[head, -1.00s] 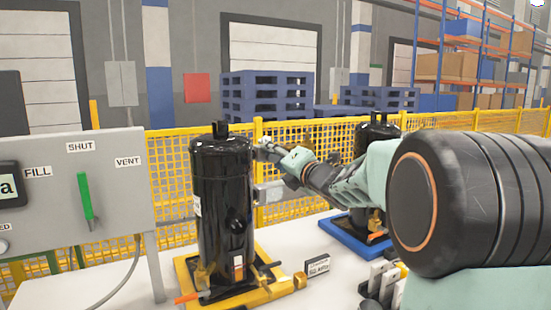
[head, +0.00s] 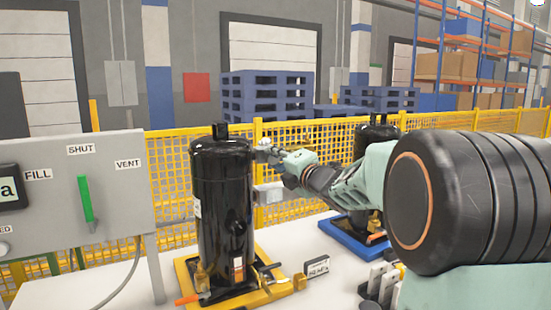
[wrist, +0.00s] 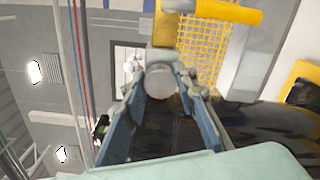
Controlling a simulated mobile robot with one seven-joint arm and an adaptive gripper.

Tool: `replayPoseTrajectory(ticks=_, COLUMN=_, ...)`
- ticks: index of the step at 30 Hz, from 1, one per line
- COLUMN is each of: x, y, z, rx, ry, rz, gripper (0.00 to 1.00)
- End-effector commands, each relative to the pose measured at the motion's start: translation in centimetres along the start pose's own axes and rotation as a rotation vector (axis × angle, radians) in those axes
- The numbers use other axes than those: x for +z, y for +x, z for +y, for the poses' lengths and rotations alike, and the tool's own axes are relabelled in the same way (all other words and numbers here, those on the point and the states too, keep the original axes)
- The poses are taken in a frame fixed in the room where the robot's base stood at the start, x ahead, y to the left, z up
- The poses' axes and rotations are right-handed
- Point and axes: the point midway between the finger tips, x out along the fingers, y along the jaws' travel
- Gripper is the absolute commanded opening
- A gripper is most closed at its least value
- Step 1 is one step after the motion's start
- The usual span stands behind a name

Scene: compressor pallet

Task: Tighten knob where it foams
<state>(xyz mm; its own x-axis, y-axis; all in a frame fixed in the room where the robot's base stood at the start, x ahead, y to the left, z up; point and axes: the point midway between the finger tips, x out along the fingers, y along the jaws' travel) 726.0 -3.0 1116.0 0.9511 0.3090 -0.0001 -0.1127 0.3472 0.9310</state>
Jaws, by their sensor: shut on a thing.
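A tall black compressor (head: 222,205) stands upright on a yellow base (head: 190,272) in the head view. My gripper (head: 264,148) is at its upper right side, close to the shell; whether it touches the shell I cannot tell. In the wrist view my gripper (wrist: 162,82) is shut on a light grey round piece (wrist: 160,81) between its fingertips. Whether this is the knob I cannot tell for sure. Part of the black compressor (wrist: 262,118) shows at right in the wrist view. I can make out no foam for certain.
A grey panel (head: 130,200) with a green handle (head: 84,198) marked SHUT, FILL and VENT stands at left. A second compressor (head: 378,132) on a blue base (head: 345,237) is behind my arm. A small label stand (head: 317,267) is at front. Yellow fence (head: 165,170) runs behind.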

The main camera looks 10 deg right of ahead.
Motion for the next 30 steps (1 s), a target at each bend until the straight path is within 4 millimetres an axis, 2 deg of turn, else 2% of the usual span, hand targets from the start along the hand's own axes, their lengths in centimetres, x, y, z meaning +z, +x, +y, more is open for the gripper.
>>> replayPoseTrajectory(ticks=30, x=0.01, y=-0.02, z=0.01, rx=-0.002, ry=0.967, rz=0.000, gripper=0.02)
